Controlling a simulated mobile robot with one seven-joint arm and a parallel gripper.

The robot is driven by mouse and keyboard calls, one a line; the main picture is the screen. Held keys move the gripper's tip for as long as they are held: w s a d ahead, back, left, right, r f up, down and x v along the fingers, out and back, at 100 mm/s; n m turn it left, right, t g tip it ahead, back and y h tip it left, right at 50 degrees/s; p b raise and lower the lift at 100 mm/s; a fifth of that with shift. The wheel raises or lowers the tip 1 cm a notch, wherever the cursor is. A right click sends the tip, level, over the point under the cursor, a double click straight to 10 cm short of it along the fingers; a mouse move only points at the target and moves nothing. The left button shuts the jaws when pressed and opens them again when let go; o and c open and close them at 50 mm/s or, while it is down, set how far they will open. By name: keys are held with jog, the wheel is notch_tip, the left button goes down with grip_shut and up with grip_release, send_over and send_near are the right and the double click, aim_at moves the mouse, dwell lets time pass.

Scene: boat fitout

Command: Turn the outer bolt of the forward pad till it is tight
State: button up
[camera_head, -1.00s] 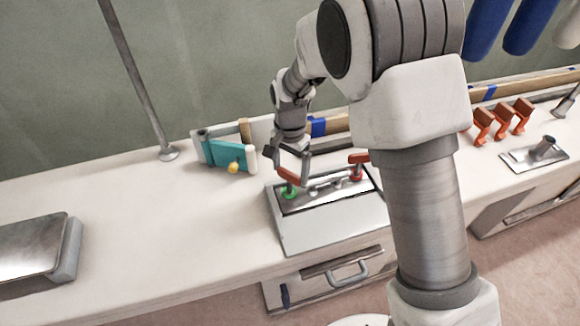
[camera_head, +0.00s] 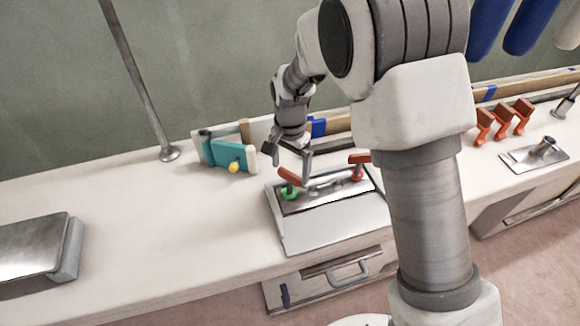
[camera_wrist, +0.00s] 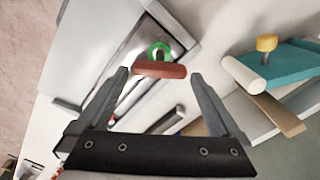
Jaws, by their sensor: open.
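A box with a metal top plate (camera_head: 325,197) stands on the counter. At its left end is an orange handle (camera_head: 288,176) over a green ring (camera_head: 289,193); a second orange handle (camera_head: 359,158) over a red ring stands at the right end. Which of them is the outer bolt I cannot tell. My gripper (camera_head: 288,162) is open just above the green-ringed handle. In the wrist view my gripper (camera_wrist: 160,76) has this handle (camera_wrist: 160,69) lying crosswise between or just beyond its fingertips, with the green ring (camera_wrist: 159,48) behind it. No grip on it shows.
A teal block (camera_head: 226,154) with a yellow knob stands left of the box, near my gripper. Several orange brackets (camera_head: 503,118) and a metal plate with a post (camera_head: 535,155) are at the right. A metal tray (camera_head: 30,245) lies far left. The counter between is clear.

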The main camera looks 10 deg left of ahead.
notch_tip(320, 180, up, 17)
jog(key=p, duration=0.2)
dwell(0.5)
jog(key=s+d+r+n+t+p, duration=0.1)
jog(key=s+d+r, duration=0.35)
jog(key=d, duration=0.25)
jog(key=s+d+r+n+t+y+p, duration=0.1)
jog(key=s+d+r+p, duration=0.15)
jog(key=d+r, duration=0.35)
jog(key=s+d+r+n+t+p, duration=0.15)
jog(key=s+d+r, duration=0.25)
jog(key=d, duration=0.4)
jog(key=s+d+t+h, duration=0.1)
jog(key=s+d+t, duration=0.1)
jog(key=s+d, duration=0.4)
jog(key=shift+s+r+n+p, duration=0.15)
jog(key=shift+s+n+p, duration=0.3)
jog(key=shift+s, duration=0.6)
